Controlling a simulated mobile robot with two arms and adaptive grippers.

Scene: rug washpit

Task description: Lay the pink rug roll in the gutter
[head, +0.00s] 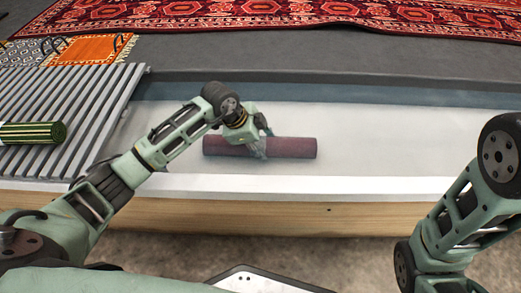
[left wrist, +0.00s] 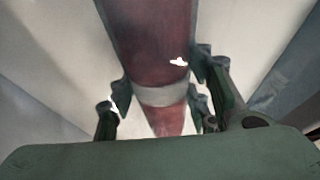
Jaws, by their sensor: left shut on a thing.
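The pink rug roll (head: 292,147), a dull dark pink, lies level from left to right over the white floor of the long trough (head: 400,135), which looks like the gutter. My left gripper (head: 260,148) reaches down onto its middle and is shut on it. In the left wrist view my left gripper (left wrist: 162,88) has a finger on each side of the roll (left wrist: 147,35), next to a pale band (left wrist: 160,95) around it. I cannot tell whether the roll's underside touches the floor. My right gripper is out of view; only its arm shows at right.
A grey slatted rack (head: 90,95) at left carries a dark green striped roll (head: 35,132). A wooden front edge (head: 300,220) with a white rim borders the trough. Patterned red rugs (head: 250,12) and an orange rug (head: 90,50) lie behind. The trough is clear right of the roll.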

